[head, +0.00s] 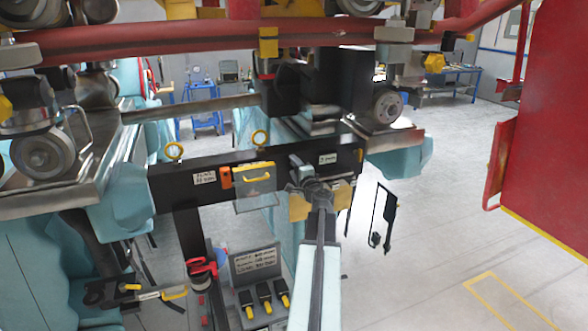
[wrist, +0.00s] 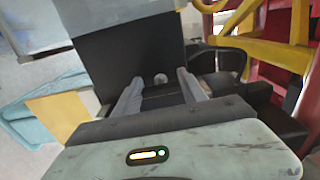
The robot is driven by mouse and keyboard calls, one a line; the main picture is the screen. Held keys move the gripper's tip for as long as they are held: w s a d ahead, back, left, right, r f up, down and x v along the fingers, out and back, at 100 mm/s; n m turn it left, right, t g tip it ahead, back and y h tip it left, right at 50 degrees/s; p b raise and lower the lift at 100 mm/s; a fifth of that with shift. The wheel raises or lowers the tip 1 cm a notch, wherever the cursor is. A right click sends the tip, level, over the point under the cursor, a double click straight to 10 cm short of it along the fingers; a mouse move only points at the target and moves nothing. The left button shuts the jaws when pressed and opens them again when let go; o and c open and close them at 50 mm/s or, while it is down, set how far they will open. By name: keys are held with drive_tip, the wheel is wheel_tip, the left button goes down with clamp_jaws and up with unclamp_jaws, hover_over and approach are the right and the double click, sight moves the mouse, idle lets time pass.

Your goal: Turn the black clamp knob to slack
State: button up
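My gripper (head: 297,165) is up against the front of a black beam (head: 225,172) in the head view, just left of a small white label (head: 328,158). In the wrist view its two grey fingers (wrist: 158,85) stand apart, on either side of a dark area below a black block (wrist: 130,55). A small round grey stud (wrist: 160,79) shows between the fingertips. I cannot pick out the black clamp knob for certain; my gripper and arm cover part of the beam in the head view. Whether the fingers touch anything is unclear.
Below are a panel with several yellow-tipped levers (head: 264,298) and a red clamp (head: 201,267). A red panel (head: 545,130) stands at right. Open floor (head: 440,220) lies right of my arm.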

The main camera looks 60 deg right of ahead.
drive_tip(key=o, duration=0.4)
drive_tip(key=shift+w, duration=0.1)
drive_tip(key=v, duration=0.8)
